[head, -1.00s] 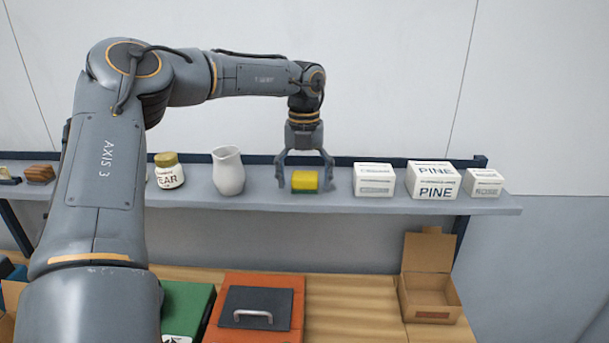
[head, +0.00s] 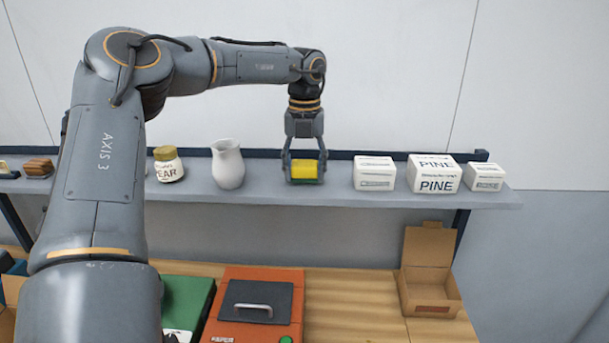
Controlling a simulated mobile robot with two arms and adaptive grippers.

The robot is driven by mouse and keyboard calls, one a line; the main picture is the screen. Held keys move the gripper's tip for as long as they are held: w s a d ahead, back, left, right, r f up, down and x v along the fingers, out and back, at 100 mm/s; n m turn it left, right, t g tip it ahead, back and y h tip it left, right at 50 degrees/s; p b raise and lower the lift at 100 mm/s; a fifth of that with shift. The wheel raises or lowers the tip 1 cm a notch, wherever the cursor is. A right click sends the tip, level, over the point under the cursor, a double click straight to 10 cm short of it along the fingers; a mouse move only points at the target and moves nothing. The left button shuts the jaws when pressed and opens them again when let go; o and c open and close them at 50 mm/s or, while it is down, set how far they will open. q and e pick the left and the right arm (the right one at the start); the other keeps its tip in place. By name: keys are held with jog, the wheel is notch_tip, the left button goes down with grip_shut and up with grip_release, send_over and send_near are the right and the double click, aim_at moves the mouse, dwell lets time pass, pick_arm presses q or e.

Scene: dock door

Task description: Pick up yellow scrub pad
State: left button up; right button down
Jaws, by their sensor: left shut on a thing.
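The yellow scrub pad (head: 304,170) is a small yellow block on the grey shelf, between the white pitcher and the white boxes. My left gripper (head: 305,174) comes down over it from above and is shut on it, with one finger at each side. The pad appears to be at shelf height; I cannot tell whether it still touches the shelf. My right gripper is not in the head view.
On the shelf (head: 330,195) stand a white pitcher (head: 228,166), a jar (head: 168,165) and white boxes (head: 434,174). Below, a wooden table holds an open cardboard box (head: 430,285), an orange case (head: 238,325) and a green case (head: 190,297). Bare tabletop lies between orange case and cardboard box.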

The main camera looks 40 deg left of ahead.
pick_arm(q)
jog(key=s+d+r+b, duration=0.8)
jog(key=s+r+b, duration=0.1)
jog(key=s+r, duration=0.2)
jog(key=shift+s+d+r, duration=0.15)
jog(key=shift+s+r, duration=0.15)
jog(key=shift+r, duration=0.15)
